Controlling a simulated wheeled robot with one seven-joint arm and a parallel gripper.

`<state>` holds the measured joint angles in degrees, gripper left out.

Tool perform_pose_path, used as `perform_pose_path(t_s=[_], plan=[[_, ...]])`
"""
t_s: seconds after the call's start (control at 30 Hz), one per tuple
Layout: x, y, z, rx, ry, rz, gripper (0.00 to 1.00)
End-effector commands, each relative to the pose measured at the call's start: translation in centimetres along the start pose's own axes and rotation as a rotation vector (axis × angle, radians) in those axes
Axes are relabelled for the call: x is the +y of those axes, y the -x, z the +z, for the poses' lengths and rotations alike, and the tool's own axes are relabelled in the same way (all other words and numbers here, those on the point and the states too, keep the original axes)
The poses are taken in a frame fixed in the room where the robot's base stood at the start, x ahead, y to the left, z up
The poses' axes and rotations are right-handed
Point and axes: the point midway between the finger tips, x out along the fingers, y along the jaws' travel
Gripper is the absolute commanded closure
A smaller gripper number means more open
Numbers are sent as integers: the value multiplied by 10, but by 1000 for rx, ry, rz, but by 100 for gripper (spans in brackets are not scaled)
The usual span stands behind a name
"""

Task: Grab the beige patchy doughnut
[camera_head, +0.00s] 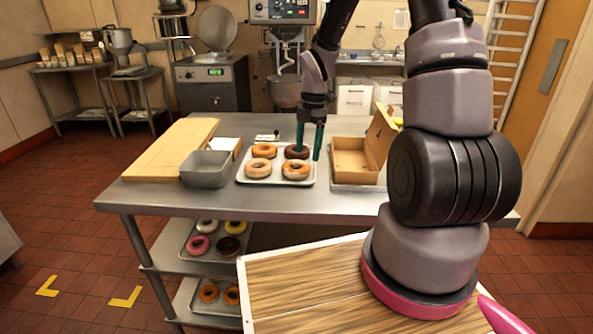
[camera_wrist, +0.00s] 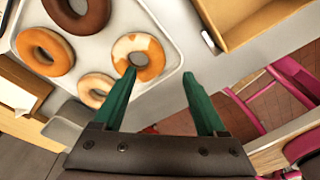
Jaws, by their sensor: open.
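The beige patchy doughnut, with white and orange-brown patches, lies on a white tray (camera_wrist: 103,48). In the wrist view it (camera_wrist: 154,57) is ahead of my gripper (camera_wrist: 159,73), by the left fingertip. In the head view it appears to be the front right doughnut (camera_head: 296,177) on the tray (camera_head: 270,182). My gripper (camera_head: 308,152) points down over the tray's right side. Its two green fingers are apart with nothing between them. The left finger overlaps the doughnut's edge in the wrist view; I cannot tell whether they touch.
A dark chocolate doughnut (camera_wrist: 90,20), a brown one (camera_wrist: 63,55) and a pale one (camera_wrist: 85,91) share the tray. An open cardboard box (camera_head: 352,160) stands right of it on the steel table (camera_head: 230,205). A grey bin (camera_head: 206,170) and a wooden board (camera_head: 165,152) are left.

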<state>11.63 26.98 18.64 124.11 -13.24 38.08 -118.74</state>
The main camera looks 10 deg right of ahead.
Motion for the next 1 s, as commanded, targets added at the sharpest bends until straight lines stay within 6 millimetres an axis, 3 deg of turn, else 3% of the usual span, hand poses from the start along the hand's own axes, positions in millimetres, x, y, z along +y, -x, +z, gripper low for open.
perform_pose_path(t_s=[0.27,0.53,0.83,0.87,1.0], plan=[[1,-25,-1,0,0,-2,26],[4,-63,-3,0,-3,-1,26],[5,-68,-2,-1,-3,1,26],[5,-68,-2,-1,-3,1,34],[5,-68,-2,-1,-3,1,87]])
